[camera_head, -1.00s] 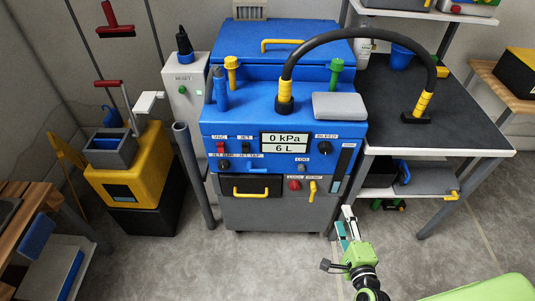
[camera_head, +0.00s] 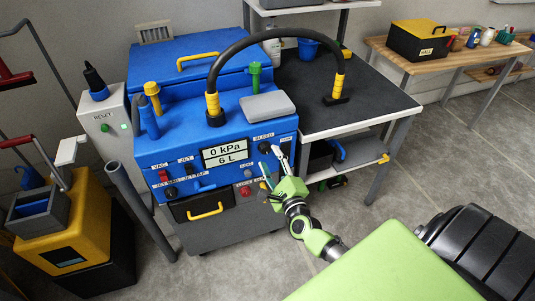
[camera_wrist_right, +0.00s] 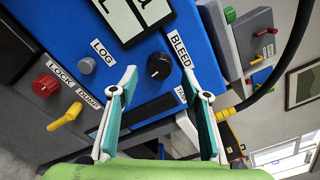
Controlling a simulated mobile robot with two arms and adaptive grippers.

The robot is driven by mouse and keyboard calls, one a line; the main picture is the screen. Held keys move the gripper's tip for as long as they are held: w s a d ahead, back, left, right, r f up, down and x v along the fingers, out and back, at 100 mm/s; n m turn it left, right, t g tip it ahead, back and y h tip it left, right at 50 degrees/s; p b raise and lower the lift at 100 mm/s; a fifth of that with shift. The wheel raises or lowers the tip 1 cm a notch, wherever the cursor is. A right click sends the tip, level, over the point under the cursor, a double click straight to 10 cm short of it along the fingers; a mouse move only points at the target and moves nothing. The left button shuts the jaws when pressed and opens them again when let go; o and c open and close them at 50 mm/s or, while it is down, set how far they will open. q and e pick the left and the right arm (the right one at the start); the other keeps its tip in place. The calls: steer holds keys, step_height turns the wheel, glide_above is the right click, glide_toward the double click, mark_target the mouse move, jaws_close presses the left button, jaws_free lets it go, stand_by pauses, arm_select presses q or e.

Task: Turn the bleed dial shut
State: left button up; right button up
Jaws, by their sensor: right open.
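The bleed dial (camera_head: 264,147) is a round black knob on the right of the blue machine's front panel. In the right wrist view the bleed dial (camera_wrist_right: 159,66) sits beside the BLEED label (camera_wrist_right: 181,48), with a small pale mark on its face. My right gripper (camera_head: 271,167) is in front of the panel's right side, close to the dial. In the wrist view its open fingers (camera_wrist_right: 160,88) lie to either side of the dial in the picture, with nothing between them; I cannot tell the remaining gap. My left gripper is not in view.
The display (camera_head: 225,153) reads 0 kPa and 6 L. Near the dial are a grey LOG button (camera_wrist_right: 87,65), a red LOCK knob (camera_wrist_right: 45,85) and a yellow DUMP lever (camera_wrist_right: 66,117). A black hose (camera_head: 270,36) arches to the dark-topped table (camera_head: 385,95) on the right.

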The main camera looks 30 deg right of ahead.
mark_target(265, 148)
steer(key=shift+x, duration=1.5)
steer(key=c, duration=1.1)
